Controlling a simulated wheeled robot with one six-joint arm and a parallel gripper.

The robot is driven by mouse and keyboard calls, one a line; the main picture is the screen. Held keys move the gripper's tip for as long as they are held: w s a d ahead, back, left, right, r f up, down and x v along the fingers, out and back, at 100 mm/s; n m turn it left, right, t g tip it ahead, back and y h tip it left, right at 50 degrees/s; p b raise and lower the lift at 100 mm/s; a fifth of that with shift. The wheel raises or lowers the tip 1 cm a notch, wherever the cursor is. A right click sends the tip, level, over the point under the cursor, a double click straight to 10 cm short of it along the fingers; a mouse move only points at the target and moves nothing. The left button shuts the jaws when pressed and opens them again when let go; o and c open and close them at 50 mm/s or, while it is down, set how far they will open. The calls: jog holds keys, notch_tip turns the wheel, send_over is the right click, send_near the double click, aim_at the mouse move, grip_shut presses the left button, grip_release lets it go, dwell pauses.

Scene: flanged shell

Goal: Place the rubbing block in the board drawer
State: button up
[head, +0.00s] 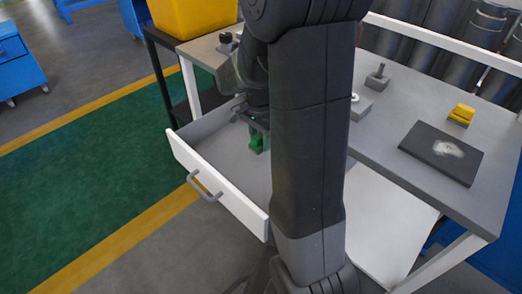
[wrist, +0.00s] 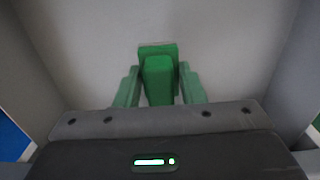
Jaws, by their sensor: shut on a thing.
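The rubbing block appears to be the green block (wrist: 158,80) between the green fingers of my gripper (wrist: 158,92) in the wrist view. My gripper (head: 257,133) is shut on it. In the head view the green block (head: 256,147) shows small and low, over the inside of the open board drawer (head: 215,182). The drawer has a white front with a grey handle and a grey inside, and its bare floor also shows in the wrist view (wrist: 85,50). I cannot tell whether the block touches the floor. My arm hides the drawer's right part.
The grey worktop (head: 400,110) above the drawer carries a dark board (head: 441,153) with a pale smudge, a yellow block (head: 461,115) and a grey knobbed piece (head: 377,78). A yellow bin (head: 195,18) stands behind at the left. The green floor at the left is clear.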

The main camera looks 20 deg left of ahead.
aim_at(260, 149)
jog(key=shift+f+b, duration=0.35)
jog(key=shift+f, duration=1.8)
jog(key=shift+f, duration=0.25)
jog(key=o, duration=1)
jog(key=shift+r, duration=0.1)
jog(key=shift+o, duration=0.2)
notch_tip(260, 149, up, 12)
jog(key=shift+r+p, duration=0.15)
jog(key=shift+p, duration=1)
